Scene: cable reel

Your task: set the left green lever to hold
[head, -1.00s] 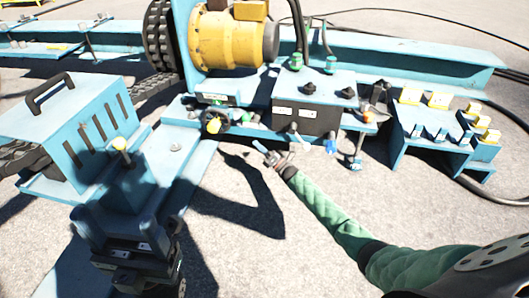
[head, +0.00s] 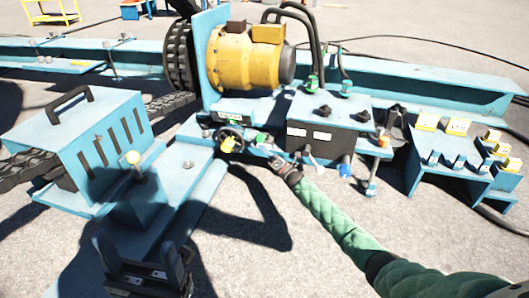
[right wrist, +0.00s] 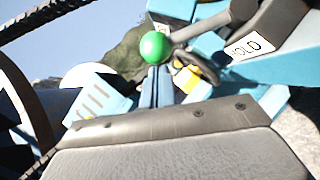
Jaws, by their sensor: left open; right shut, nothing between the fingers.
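A green ball-ended lever (right wrist: 155,46) shows in the right wrist view, just beyond my right fingertips. Its dark shaft runs right toward a white label reading HOLD (right wrist: 246,47). In the head view a small green knob (head: 262,138) sits at the front of the blue frame, beside my right gripper (head: 274,156). My right fingers are together and empty (right wrist: 157,72); whether they touch the ball cannot be told. My left gripper (head: 143,262) is open and empty at the bottom left, above the blue beam, away from the lever.
A yellow-and-black handwheel (head: 229,141) stands just left of the green knob. A dark control box (head: 325,138) with grey levers stands right. Open concrete lies in front.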

